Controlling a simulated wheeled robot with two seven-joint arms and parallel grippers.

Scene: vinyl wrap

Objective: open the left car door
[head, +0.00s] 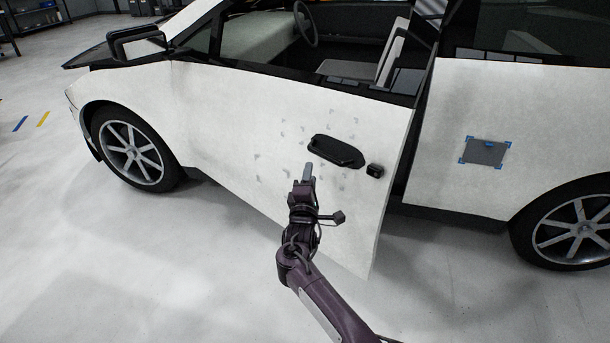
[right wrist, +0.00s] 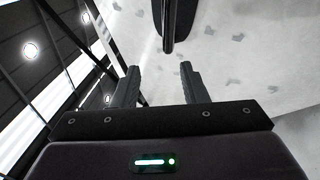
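The white left car door (head: 250,130) stands ajar, its rear edge swung out from the body with a dark gap behind it. Its black handle (head: 337,151) is on the door's outer face near the rear edge. My right gripper (head: 308,170) is just below and left of the handle, apart from it in the head view. In the right wrist view, its two fingers (right wrist: 157,78) are spread with nothing between them, and the dark handle (right wrist: 177,20) is ahead of them at the top. My left gripper is not in view.
A small black block (head: 375,170) sits on the door by its rear edge. The rear body panel has a grey patch with blue corners (head: 485,151). The side mirror (head: 137,45) juts out at the front. The grey floor (head: 150,260) beside the car is clear.

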